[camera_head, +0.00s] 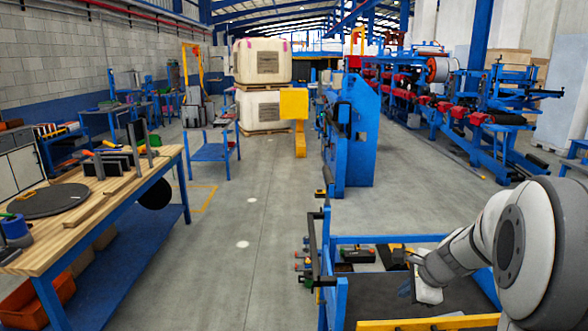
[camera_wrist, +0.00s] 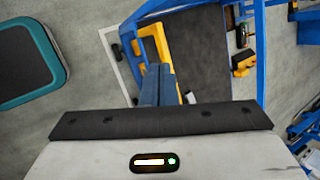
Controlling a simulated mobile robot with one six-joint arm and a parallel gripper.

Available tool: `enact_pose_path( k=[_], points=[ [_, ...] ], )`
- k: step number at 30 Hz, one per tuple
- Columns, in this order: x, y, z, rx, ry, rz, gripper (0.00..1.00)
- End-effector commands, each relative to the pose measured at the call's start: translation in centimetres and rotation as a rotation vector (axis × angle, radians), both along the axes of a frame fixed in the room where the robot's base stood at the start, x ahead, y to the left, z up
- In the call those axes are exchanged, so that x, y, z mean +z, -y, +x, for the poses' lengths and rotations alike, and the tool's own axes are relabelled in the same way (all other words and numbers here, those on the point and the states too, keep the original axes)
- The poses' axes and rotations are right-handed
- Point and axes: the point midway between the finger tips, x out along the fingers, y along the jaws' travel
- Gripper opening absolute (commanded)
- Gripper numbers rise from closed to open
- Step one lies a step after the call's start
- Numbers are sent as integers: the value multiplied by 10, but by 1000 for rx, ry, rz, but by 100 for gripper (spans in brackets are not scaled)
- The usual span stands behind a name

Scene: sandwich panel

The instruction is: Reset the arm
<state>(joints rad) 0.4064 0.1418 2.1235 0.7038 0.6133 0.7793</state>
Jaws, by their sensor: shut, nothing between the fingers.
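My arm reaches in from the right edge of the head view, over a blue-framed cart with a dark bed. In the head view the gripper end is small and partly hidden by the arm's own links. In the wrist view my gripper (camera_wrist: 157,78) shows its two blue-grey fingers side by side, closed together with nothing between them. The fingers point towards the yellow edge (camera_wrist: 160,45) of the cart, and the dark bed (camera_wrist: 205,55) shows beyond them. I cannot tell the exact height of the fingers above the cart.
A wooden workbench (camera_head: 110,200) with a dark disc and blocks stands at the left. A blue machine (camera_head: 350,140) and stacked white bales (camera_head: 263,62) stand further back. The grey floor between bench and cart is clear. A teal-edged dark pad (camera_wrist: 25,60) shows in the wrist view.

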Motion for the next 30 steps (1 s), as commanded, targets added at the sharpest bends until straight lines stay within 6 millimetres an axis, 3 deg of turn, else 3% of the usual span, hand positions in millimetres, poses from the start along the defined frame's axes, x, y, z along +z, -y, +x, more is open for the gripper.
enact_pose_path(
  k=[1, 6, 12, 16, 21, 30],
  points=[
    [14, -23, -16, 133, 15, -64, 0],
    [41, -78, -78, 595, 39, -290, 0],
    [57, -113, -157, 1101, 55, -558, 0],
    [59, -119, -197, 1354, 54, -699, 0],
    [58, -118, -224, 1535, 45, -805, 0],
    [57, -117, -229, 1575, 40, -827, 0]
  ],
)
